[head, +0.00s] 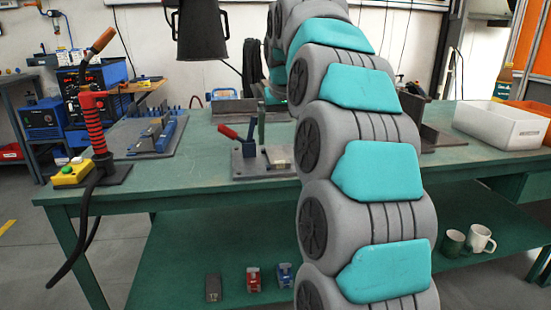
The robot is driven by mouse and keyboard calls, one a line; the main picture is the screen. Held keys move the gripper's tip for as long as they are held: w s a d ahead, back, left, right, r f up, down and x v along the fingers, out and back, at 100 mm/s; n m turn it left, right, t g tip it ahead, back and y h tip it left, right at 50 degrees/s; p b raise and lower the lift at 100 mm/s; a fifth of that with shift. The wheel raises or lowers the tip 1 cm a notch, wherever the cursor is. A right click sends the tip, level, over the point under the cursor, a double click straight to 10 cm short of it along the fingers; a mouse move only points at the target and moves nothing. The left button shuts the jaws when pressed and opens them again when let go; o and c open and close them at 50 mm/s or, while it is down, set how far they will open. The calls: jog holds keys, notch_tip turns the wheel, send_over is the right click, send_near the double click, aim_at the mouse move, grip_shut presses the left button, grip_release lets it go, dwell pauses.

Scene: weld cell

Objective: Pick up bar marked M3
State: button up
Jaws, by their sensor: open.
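No marking M3 can be read in the head view, so I cannot tell which piece is the bar. A clamp fixture (246,170) with a red handle stands on the green table (210,165), and a light block (278,158) lies on its plate. A dark upright piece (261,124) stands at the fixture. A long dark grey metal piece (234,110) lies at the back of the table. My arm rises through the middle of the view and hides part of the table; my gripper is not visible.
A torch stand (95,125) and yellow button box (72,173) are at the left. A blue fixture (158,136) stands behind them. A white bin (497,126) is at the right. The lower shelf (180,255) holds small items and two mugs (480,239).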

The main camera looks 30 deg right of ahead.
aim_at(277, 155)
jog(key=shift+x, duration=2.7)
jog(key=shift+a, duration=0.1)
jog(key=c, duration=1.4)
jog(key=shift+r, duration=0.1)
